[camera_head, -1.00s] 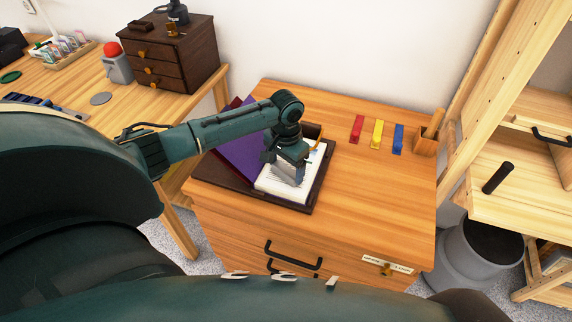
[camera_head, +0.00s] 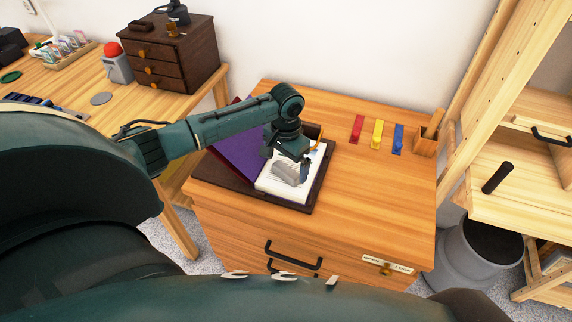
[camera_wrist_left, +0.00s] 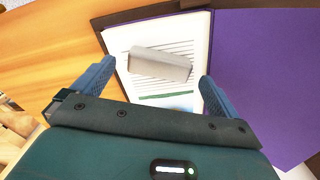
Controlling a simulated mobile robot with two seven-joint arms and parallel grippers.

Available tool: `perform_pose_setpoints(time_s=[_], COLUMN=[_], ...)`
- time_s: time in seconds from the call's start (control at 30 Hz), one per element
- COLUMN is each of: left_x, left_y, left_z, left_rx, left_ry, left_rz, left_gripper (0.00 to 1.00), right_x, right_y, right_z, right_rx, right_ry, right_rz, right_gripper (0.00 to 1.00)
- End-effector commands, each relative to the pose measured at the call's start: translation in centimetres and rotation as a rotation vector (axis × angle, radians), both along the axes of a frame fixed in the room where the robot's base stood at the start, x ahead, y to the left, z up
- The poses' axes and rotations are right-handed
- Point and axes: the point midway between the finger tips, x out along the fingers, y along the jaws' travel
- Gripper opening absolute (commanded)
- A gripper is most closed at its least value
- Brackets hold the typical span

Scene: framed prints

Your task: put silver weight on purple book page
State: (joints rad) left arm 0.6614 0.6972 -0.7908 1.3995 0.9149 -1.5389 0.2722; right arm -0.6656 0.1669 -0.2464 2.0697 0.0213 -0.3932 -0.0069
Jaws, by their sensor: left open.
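The silver weight (camera_head: 286,174) is a grey block resting on the white page of the open purple book (camera_head: 240,152). In the left wrist view, the weight (camera_wrist_left: 161,64) lies on the lined page (camera_wrist_left: 190,40), beside the purple cover (camera_wrist_left: 266,72). My left gripper (camera_head: 288,160) is just above the weight, pointing down. In the left wrist view its fingers (camera_wrist_left: 155,86) are spread wide, with the weight between and beyond them, and a gap shows on both sides. My right gripper is not in view.
The book lies in a dark tray (camera_head: 309,201) on a wooden cabinet (camera_head: 350,215). Red (camera_head: 357,129), yellow (camera_head: 377,133) and blue (camera_head: 398,138) clips lie at the back right, next to a wooden holder (camera_head: 425,143).

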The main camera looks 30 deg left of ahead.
Motion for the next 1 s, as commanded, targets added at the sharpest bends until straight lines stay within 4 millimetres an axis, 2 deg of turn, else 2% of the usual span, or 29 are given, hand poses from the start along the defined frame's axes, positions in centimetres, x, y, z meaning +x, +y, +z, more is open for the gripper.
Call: perform_pose_setpoints(time_s=[0.03,0.3,0.4,0.57,0.67,0.73,0.9,1.0], left_x=[0.1,0.1,0.1,0.0,-0.2,-0.5,-2.7,-4.6], left_y=[0.0,0.0,0.0,-0.1,-0.9,-2.6,-9.7,-13.6], left_z=[1.2,7.0,8.7,10.2,9.6,7.8,1.9,-0.1], left_rx=[-0.001,-0.002,-0.001,-0.002,-0.014,-0.039,-0.176,-0.263], left_ry=[-0.005,-0.004,-0.003,-0.002,-0.014,-0.046,-0.223,-0.355], left_rz=[-0.001,-0.001,0.0,0.0,-0.017,-0.049,-0.157,-0.192], left_gripper=[0.99,0.99,0.99,0.99,0.99,0.99,0.99,0.99], right_x=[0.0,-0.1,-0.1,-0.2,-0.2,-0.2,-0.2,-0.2], right_y=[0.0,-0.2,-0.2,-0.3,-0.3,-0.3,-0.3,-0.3], right_z=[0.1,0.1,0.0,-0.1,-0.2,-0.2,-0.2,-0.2], right_rx=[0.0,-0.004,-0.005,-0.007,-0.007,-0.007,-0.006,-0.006], right_ry=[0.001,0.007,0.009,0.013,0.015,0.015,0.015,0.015], right_rz=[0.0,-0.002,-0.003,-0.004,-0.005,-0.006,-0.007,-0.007], right_gripper=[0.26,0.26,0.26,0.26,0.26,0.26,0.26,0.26])
